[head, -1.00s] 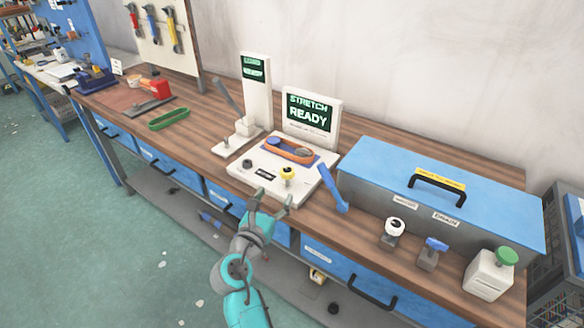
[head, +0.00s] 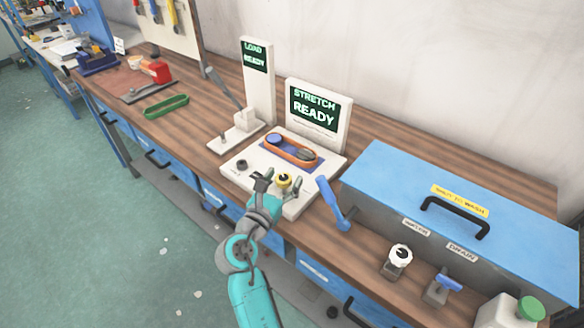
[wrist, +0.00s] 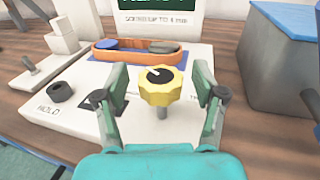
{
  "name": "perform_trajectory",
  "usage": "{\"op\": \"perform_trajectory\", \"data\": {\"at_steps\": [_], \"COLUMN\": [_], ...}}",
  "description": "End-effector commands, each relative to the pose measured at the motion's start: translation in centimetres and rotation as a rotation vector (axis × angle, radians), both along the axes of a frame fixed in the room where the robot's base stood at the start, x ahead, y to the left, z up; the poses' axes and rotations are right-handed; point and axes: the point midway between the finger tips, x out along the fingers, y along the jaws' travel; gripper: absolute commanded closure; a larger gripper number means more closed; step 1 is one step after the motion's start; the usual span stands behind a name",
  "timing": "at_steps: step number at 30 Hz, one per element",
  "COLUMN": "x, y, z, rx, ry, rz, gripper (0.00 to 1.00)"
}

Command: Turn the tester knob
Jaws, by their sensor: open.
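The tester (head: 237,178) is a white box on the bench with a screen (head: 313,109) reading STRETCH READY. Its yellow knob (head: 283,181) with a black cap stands on a short stem near the front; it also shows in the wrist view (wrist: 161,87). My gripper (head: 277,188) is open at the tester's front. In the wrist view my two fingers (wrist: 161,92) stand on either side of the yellow knob, with a visible gap on each side. An orange belt loop (head: 270,149) lies around two rollers on the tester's blue plate.
A black HOLD knob (wrist: 60,92) sits left of the yellow knob. A load stand (head: 257,85) with a lever is behind left. A green loop (head: 167,104) lies on the bench.

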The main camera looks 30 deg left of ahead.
Motion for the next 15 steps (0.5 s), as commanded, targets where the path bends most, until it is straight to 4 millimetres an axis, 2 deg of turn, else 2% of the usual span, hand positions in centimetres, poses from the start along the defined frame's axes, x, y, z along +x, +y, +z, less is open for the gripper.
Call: {"op": "perform_trajectory", "data": {"at_steps": [9,11,15], "x": [-0.14,-0.13,-0.13], "y": [0.01,0.01,0.01], "z": [-0.02,-0.02,-0.02], "rx": [0.000,0.000,0.000], "ry": [0.000,0.000,0.000], "rz": [0.001,0.001,0.001], "gripper": [0.30,0.43,0.78]}}
